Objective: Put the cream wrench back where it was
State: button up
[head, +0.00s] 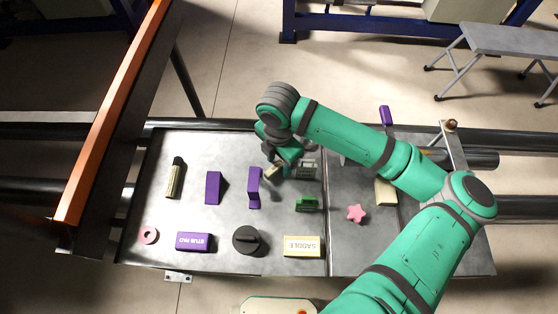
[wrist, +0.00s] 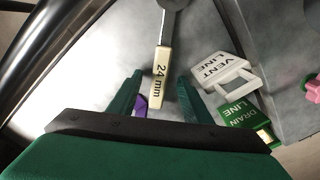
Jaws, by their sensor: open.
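The cream wrench (wrist: 161,70) has a cream handle marked "24 mm" and a dark grey shaft running away toward the top of the wrist view. My gripper (wrist: 159,84) is open, with one green finger on each side of the handle and a visible gap on both sides. In the head view my gripper (head: 281,160) is low over the back middle of the metal tray, and a cream handle end (head: 272,171) shows beside it. The arm hides the rest of the wrench there. I cannot tell whether the handle rests on the tray.
The white VENT LINE tag (wrist: 224,70) and green DRAIN LINE tag (wrist: 243,117) lie right of my fingers. A purple block (head: 254,188) stands close by. Another cream-handled tool (head: 174,178) lies at left. The SADDLE block (head: 302,246) and black knob (head: 247,240) are in front.

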jog(key=shift+r, duration=0.1)
jog(key=shift+r, duration=3.4)
jog(key=shift+a, duration=0.1)
